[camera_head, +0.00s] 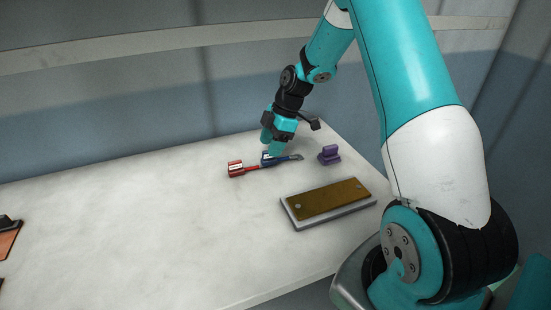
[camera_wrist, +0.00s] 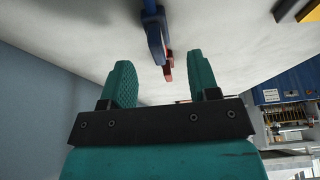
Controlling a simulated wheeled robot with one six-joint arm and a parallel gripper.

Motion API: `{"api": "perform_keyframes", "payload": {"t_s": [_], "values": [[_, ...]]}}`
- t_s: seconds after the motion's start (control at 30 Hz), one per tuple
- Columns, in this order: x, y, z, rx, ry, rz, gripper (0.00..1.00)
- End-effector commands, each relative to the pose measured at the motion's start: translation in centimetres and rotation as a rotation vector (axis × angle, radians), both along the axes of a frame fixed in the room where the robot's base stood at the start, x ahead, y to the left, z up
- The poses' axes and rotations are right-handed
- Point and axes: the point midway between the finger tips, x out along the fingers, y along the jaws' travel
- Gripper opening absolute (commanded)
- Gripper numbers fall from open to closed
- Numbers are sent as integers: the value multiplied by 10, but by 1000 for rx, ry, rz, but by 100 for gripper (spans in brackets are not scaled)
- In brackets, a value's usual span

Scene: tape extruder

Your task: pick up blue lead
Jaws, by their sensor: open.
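The blue lead (camera_head: 284,158) lies on the table, just right of and close to a red lead (camera_head: 240,168). My gripper (camera_head: 272,149) is open and sits just above the blue lead's left end, partly hiding it. In the wrist view the blue lead (camera_wrist: 155,32) runs down from the top edge, between and beyond the two green fingers of my gripper (camera_wrist: 162,85). The red lead (camera_wrist: 168,68) shows behind it. The gap between the fingers looks empty. I cannot tell whether a finger touches the blue lead.
A purple block-like part (camera_head: 329,154) stands to the right of the blue lead. A grey plate with a brown-gold top (camera_head: 325,201) lies nearer the table's front right. Dark and orange items (camera_head: 8,237) lie at the far left. The table's left and middle (camera_head: 130,220) are clear.

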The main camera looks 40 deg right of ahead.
Motion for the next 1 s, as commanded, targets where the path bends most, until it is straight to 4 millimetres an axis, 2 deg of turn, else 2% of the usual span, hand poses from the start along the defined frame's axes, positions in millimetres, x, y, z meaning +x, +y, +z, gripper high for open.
{"api": "perform_keyframes", "payload": {"t_s": [0.2,0.3,0.57,0.8,1.0], "values": [[3,10,-33,2,6,1,55],[4,13,-41,1,4,1,55],[5,14,-44,0,1,-1,55],[5,13,-44,1,2,0,1],[5,13,-43,0,1,-1,1]]}}
